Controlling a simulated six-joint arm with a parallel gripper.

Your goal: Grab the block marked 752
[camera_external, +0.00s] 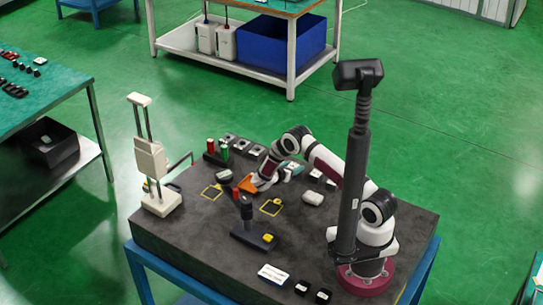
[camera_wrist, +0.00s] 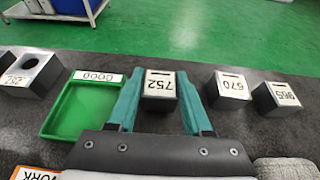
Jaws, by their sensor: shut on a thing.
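The block marked 752 (camera_wrist: 160,86) is a dark block with a white top plate, seen in the middle of the wrist view. My gripper (camera_wrist: 158,78) has teal fingers, one on each side of this block, and is shut on it. In the external view my gripper (camera_external: 249,184) is low over the dark table top, beyond the middle of the table. I cannot make out the 752 block there.
In the wrist view a green tray (camera_wrist: 62,133) labelled GOOD lies left of the fingers. Blocks marked 670 (camera_wrist: 228,90) and 965 (camera_wrist: 277,98) stand to the right. A dark stand (camera_external: 247,222) is near the gripper in the external view.

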